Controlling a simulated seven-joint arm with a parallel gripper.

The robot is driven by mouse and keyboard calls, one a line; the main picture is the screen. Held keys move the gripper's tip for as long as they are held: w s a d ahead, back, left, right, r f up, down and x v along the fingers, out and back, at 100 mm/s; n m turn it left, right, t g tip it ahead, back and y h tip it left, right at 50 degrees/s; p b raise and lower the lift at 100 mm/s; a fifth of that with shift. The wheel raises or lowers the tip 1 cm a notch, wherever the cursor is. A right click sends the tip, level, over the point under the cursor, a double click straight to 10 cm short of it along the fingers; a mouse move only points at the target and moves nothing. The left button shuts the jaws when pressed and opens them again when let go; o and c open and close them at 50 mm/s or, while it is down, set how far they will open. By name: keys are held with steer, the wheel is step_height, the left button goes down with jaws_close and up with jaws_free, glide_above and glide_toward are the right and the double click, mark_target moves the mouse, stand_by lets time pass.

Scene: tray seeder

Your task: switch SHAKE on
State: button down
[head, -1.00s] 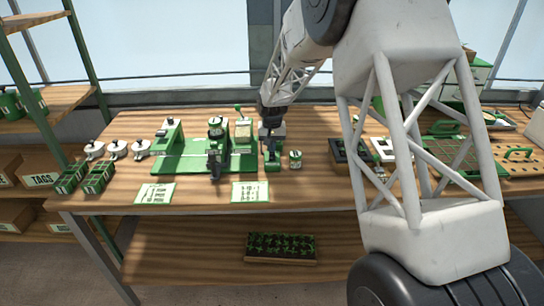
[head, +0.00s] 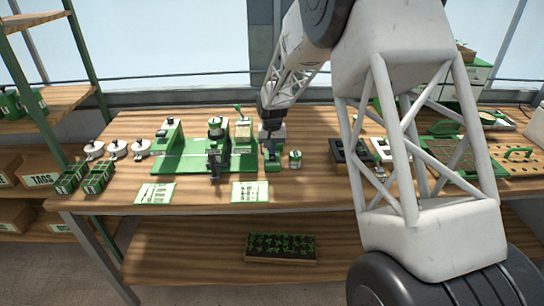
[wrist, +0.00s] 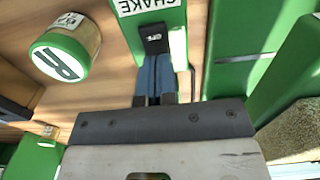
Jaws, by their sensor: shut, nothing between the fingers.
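The SHAKE switch is a black rocker (wrist: 153,38) on a green housing with a white SHAKE label (wrist: 145,6) at the top of the wrist view. The rocker bears small white lettering that looks like OFF. In the head view the small green switch box (head: 272,160) stands at the bench's front middle. My gripper (wrist: 153,62) is shut and empty, with its blue fingertips right at the rocker's near edge. I cannot tell whether they touch it. In the head view my gripper is largely hidden at the switch box.
A small green-and-white pot (head: 295,159) stands just right of the switch box; its round lid (wrist: 60,58) shows in the wrist view. The green seeder machine (head: 190,160) stands close on the left. Two printed cards (head: 250,192) lie at the front edge.

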steer(key=shift+f, duration=0.15)
steer(key=shift+r, duration=3.5)
